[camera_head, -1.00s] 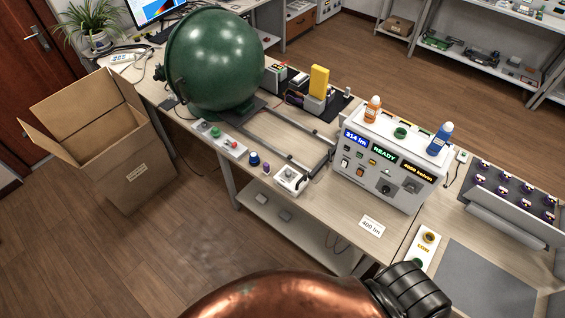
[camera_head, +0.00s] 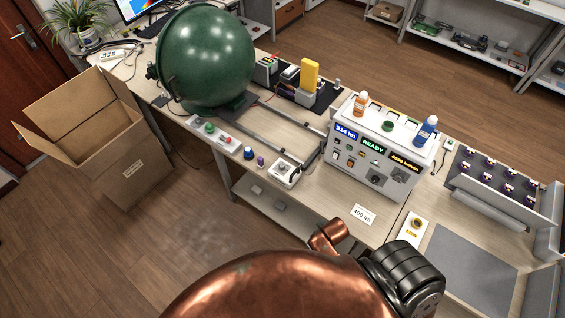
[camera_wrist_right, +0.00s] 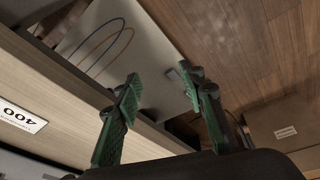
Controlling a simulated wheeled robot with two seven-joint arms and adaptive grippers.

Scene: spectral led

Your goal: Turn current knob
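A small white box with a round control (camera_head: 284,173) sits near the bench's front edge. I cannot tell which is the current knob. My right gripper (camera_wrist_right: 160,80) is open and empty in the wrist view, its green-padded fingers apart near the bench's front edge. My right arm shows at the bottom of the head view. The left gripper is out of view.
A card marked 400 (camera_wrist_right: 20,116) lies at the bench edge; it also shows in the head view (camera_head: 362,214). A green sphere (camera_head: 207,60), a rail frame, a button strip (camera_head: 213,134) and a tray of several LEDs (camera_head: 497,180) occupy the benches. An open carton (camera_head: 125,165) stands on the floor.

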